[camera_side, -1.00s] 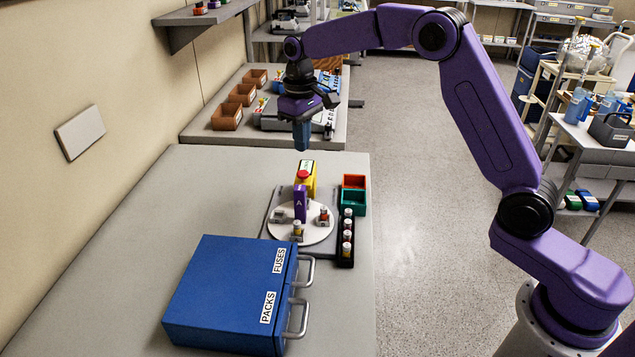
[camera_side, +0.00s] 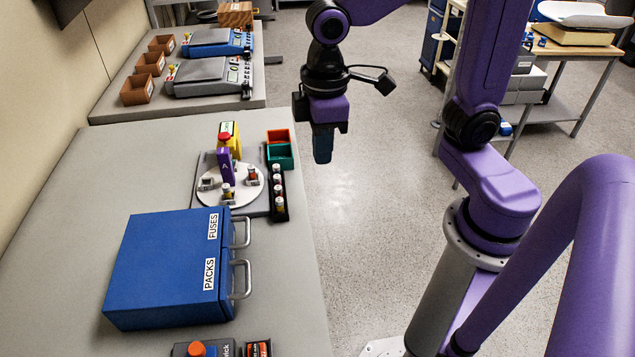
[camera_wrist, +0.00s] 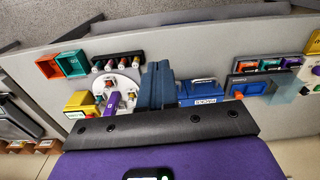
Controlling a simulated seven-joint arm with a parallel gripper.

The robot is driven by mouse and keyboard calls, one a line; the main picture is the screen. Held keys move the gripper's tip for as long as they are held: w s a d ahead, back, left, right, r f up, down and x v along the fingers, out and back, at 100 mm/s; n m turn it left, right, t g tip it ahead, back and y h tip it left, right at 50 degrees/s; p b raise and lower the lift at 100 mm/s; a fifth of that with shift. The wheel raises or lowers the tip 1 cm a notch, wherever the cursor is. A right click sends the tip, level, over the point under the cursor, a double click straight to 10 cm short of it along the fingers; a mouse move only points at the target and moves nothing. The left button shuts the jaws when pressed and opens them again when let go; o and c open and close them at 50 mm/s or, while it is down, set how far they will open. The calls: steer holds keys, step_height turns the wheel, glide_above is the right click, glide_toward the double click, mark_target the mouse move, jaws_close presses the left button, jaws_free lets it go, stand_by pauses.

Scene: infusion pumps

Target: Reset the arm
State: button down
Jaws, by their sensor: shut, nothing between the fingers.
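My gripper (camera_side: 322,160) hangs pointing down in the side view, seen against the floor just right of the table's edge. Its dark blue fingers are shut together with nothing between them. In the wrist view the shut fingers (camera_wrist: 158,85) stand in front of the table and hide part of the blue cabinet (camera_wrist: 205,88). The gripper appears raised and apart from everything on the table.
The blue cabinet (camera_side: 165,265) labelled FUSES and PACKS has two handles on its right. Behind it are a white turntable (camera_side: 243,193), a yellow box (camera_side: 234,146), a vial rack (camera_side: 279,208), an orange bin (camera_side: 279,136) and a green bin (camera_side: 283,157). The left tabletop is clear.

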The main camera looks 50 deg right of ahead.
steer(key=s+d+f+n, duration=0.2)
steer(key=s+d, duration=0.4)
steer(key=s, duration=0.6)
steer(key=shift+d+f+n, duration=0.2)
steer(key=shift+f+n, duration=0.2)
